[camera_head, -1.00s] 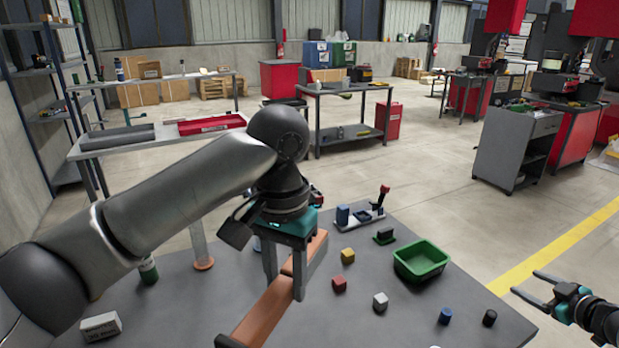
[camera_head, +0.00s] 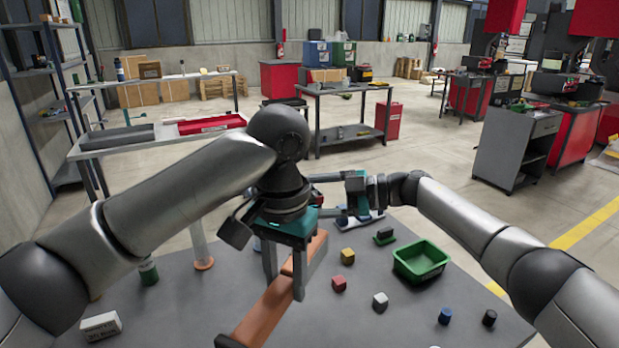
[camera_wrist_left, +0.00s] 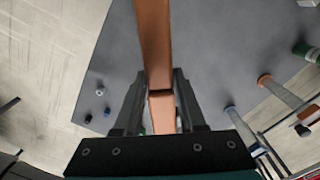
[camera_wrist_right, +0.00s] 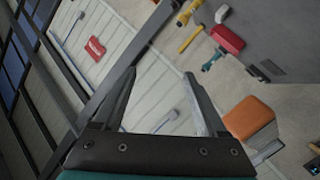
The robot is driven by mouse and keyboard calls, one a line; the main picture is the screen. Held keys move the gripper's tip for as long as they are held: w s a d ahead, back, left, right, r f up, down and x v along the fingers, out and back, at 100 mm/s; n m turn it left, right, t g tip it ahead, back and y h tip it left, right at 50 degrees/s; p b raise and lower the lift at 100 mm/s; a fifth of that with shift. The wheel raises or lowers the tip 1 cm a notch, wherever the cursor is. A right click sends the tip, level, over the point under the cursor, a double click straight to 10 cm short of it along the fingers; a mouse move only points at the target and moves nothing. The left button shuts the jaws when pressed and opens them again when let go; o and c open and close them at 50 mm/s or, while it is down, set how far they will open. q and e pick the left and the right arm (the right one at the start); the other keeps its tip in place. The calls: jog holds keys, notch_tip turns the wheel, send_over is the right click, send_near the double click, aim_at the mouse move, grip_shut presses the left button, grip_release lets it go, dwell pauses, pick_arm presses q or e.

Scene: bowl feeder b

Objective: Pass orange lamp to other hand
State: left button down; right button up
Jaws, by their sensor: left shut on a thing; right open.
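The orange lamp (camera_head: 268,312) is a long orange bar with a dark piece at its near end. My left gripper (camera_head: 284,286) is shut on it and holds it above the grey table. In the left wrist view the lamp (camera_wrist_left: 154,45) runs up between the fingers. My right gripper (camera_head: 320,193) is open, just behind and right of the left gripper, with its fingers pointing left. In the right wrist view nothing lies between its fingers; an orange block-like end (camera_wrist_right: 250,117), apparently the lamp's, is right of them. The left gripper hides part of the right fingertips.
A green bin (camera_head: 421,262) stands on the right of the table (camera_head: 330,325). A yellow block (camera_head: 347,255), a red block (camera_head: 339,284) and a white block (camera_head: 380,300) lie left of it. A white box (camera_head: 101,326) and a green bottle (camera_head: 148,270) stand at left.

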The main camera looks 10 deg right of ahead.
jog(key=s+a+r+n+g+h, duration=0.5)
jog(key=s+a+n+g+h, duration=0.15)
jog(key=s, duration=0.25)
jog(key=s+d+r+t+h, duration=0.2)
jog(key=d+r+h, duration=0.25)
jog(key=h, duration=0.45)
jog(key=shift+n+g, duration=0.25)
jog(key=shift+n, duration=0.2)
jog(key=f, duration=1.2)
jog(key=shift+s+d, duration=0.15)
jog(key=shift+d, duration=0.2)
jog(key=shift+c, duration=0.2)
pick_arm(q)
jog(key=shift+s+d, duration=0.1)
pick_arm(e)
jog(key=shift+a+r, duration=0.1)
grip_shut()
